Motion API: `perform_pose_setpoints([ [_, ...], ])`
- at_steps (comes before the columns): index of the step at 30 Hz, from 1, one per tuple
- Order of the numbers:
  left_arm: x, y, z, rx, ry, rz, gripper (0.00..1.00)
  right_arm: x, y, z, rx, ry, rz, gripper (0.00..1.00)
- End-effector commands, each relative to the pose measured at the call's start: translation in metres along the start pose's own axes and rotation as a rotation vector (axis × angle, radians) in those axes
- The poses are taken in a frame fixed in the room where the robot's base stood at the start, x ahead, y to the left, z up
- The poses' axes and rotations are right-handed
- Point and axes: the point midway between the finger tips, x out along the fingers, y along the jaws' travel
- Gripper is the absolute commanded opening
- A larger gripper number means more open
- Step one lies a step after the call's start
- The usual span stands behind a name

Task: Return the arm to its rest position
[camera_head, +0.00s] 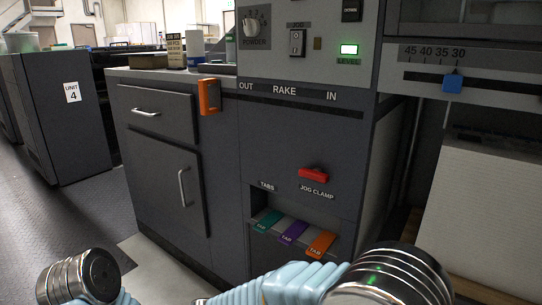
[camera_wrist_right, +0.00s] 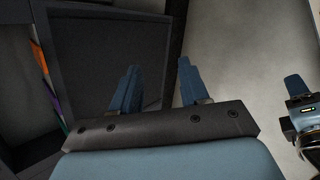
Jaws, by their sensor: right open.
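My right gripper (camera_wrist_right: 157,88) shows in the right wrist view, its two blue fingers apart with nothing between them. A dark framed panel lies beyond the fingers. In the head view both grippers are out of sight; only parts of my arms show along the bottom edge, my left arm (camera_head: 80,278) at the lower left and my right arm (camera_head: 385,280) at the lower right. At the right edge of the wrist view, a blue finger-like part above a dark ringed body (camera_wrist_right: 305,108) looks like my left gripper; its jaw state is unclear.
A grey press unit (camera_head: 290,130) stands close in front. It has a red jog clamp (camera_head: 313,175) and a recess with green (camera_head: 268,220), purple (camera_head: 293,232) and orange (camera_head: 320,244) tabs. An orange block (camera_head: 209,96) is on the cabinet edge. Open floor lies left.

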Motion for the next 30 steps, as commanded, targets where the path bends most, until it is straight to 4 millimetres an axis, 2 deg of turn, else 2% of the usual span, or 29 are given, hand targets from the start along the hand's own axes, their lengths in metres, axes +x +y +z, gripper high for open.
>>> perform_pose_setpoints([
  [1,0.0,0.0,0.0,0.0,0.0,0.0,0.55,0.036,-0.027,0.006,0.007,-0.007,-0.148,0.45],
  [4,0.0,0.0,0.0,0.0,0.0,0.0,0.55,0.094,-0.095,0.016,0.091,0.026,-0.494,0.45],
  [6,0.0,0.0,0.0,0.0,0.0,0.0,0.55,0.119,-0.142,0.021,0.23,0.065,-0.736,0.45],
  [9,0.0,0.0,0.0,0.0,0.0,0.0,0.55,0.139,-0.182,0.024,0.464,0.113,-0.957,0.45],
  [10,0.0,0.0,0.0,0.0,0.0,0.0,0.55,0.144,-0.189,0.024,0.535,0.124,-1.001,0.45],
  [13,0.0,0.0,0.0,0.0,0.0,0.0,0.55,0.159,-0.204,0.028,0.764,0.143,-1.093,0.45],
  [17,0.0,0.0,0.0,0.0,0.0,0.0,0.55,0.181,-0.214,0.039,1.035,0.139,-1.13,0.45],
  [22,-0.003,0.001,0.0,0.0,0.0,0.0,0.55,0.209,-0.221,0.066,1.343,0.088,-1.085,0.45],
  [24,-0.026,0.011,0.0,0.002,-0.001,0.0,0.55,0.188,-0.203,0.07,1.318,0.103,-1.085,0.45],
  [30,-0.067,0.027,0.001,0.006,-0.004,0.001,0.55,0.155,-0.178,0.083,1.311,0.104,-1.087,0.45],
])
